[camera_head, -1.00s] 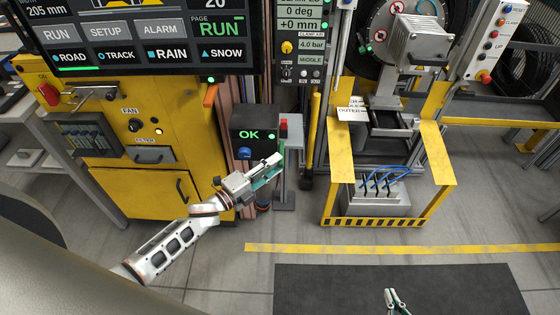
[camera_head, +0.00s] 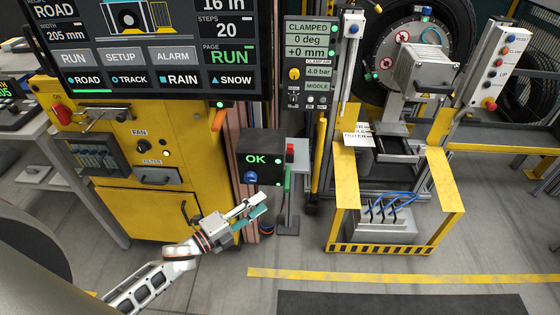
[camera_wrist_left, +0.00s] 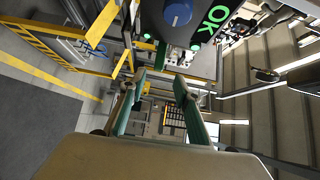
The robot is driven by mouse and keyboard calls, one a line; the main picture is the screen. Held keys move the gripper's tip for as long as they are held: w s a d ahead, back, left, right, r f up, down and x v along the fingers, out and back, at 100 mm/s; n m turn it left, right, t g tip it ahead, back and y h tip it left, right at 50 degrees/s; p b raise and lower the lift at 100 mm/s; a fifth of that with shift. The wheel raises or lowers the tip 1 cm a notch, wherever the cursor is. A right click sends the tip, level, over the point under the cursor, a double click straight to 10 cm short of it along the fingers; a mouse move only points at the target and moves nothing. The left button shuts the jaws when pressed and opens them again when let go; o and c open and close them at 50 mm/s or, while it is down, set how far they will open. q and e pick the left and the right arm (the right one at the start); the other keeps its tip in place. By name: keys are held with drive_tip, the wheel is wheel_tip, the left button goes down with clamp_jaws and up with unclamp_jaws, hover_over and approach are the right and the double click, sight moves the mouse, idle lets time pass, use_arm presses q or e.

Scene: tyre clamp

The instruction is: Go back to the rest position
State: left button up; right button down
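My left gripper (camera_head: 263,203) is in front of and below the black box with the green OK display (camera_head: 270,148), apart from it. Its two green-lined fingers are apart with nothing between them, as the left wrist view (camera_wrist_left: 160,78) shows. The box carries a blue knob (camera_head: 250,178), which also shows in the left wrist view (camera_wrist_left: 178,13), and a red button (camera_head: 290,149) at its right side. My right gripper is outside both current views.
The yellow cabinet (camera_head: 150,210) with the large screen (camera_head: 150,85) stands at left. The clamp panel (camera_head: 307,65) reads CLAMPED. A yellow frame (camera_head: 345,190) stands at right below the tyre (camera_head: 375,60). Grey floor before the box is free; a dark mat (camera_head: 400,303) lies at the bottom.

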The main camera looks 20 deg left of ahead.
use_arm(q)
drive_tip(key=s+d+f+n+g+y, duration=0.2)
drive_tip(key=s+f+n, duration=0.3)
drive_tip(key=s+n, duration=0.3)
drive_tip(key=s+d+f+n+g+y, duration=0.2)
drive_tip(key=s+f+n, duration=0.3)
drive_tip(key=s+n, duration=0.4)
drive_tip(key=shift+s+d+f+n+g+y, duration=0.2)
drive_tip(key=shift+s+d+n+g+y, duration=0.15)
drive_tip(key=shift+n+y, duration=0.7)
drive_tip(key=shift+w, duration=0.1)
drive_tip(key=shift+c, duration=0.6)
